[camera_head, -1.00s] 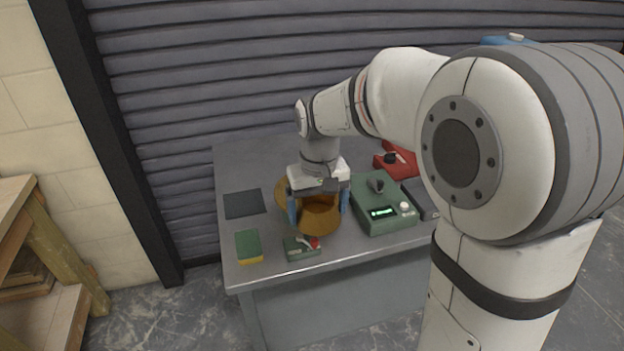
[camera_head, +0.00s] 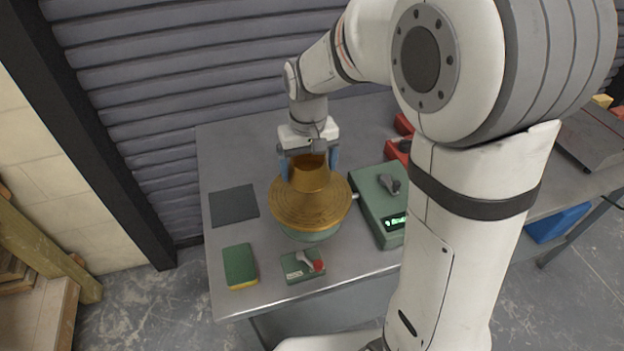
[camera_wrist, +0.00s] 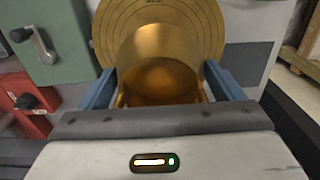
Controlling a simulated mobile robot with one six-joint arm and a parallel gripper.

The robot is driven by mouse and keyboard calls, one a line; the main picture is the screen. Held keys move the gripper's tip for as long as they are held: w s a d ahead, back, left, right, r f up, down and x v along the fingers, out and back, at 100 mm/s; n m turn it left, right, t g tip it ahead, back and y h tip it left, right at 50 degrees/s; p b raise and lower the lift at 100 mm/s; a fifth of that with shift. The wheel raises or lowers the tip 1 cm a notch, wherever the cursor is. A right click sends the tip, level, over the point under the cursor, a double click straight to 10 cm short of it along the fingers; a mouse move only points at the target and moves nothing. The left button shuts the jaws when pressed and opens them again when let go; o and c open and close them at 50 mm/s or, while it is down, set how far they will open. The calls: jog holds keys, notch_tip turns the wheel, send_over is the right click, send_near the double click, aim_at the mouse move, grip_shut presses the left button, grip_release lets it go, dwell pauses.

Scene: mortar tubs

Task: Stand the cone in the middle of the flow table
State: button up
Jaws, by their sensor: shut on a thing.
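The brass cone (camera_head: 310,180) is upright between the two blue fingers of my gripper (camera_head: 309,170), which is shut on it. The flow table (camera_head: 286,213) has a round brass disc with ring marks on a pale green base. In the head view the cone overlaps the middle and back of the disc. Whether its foot touches the disc I cannot tell. In the wrist view the cone (camera_wrist: 160,50) sits between the fingertips (camera_wrist: 161,75), with the ringed disc (camera_wrist: 208,25) behind it.
A green device with a lit display (camera_head: 383,205) stands close to the right of the disc. The table's front edge is near.

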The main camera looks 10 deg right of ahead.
notch_tip(320, 180, down, 6)
jog(key=shift+d+r, duration=0.1)
dwell(0.4)
jog(key=o, duration=1)
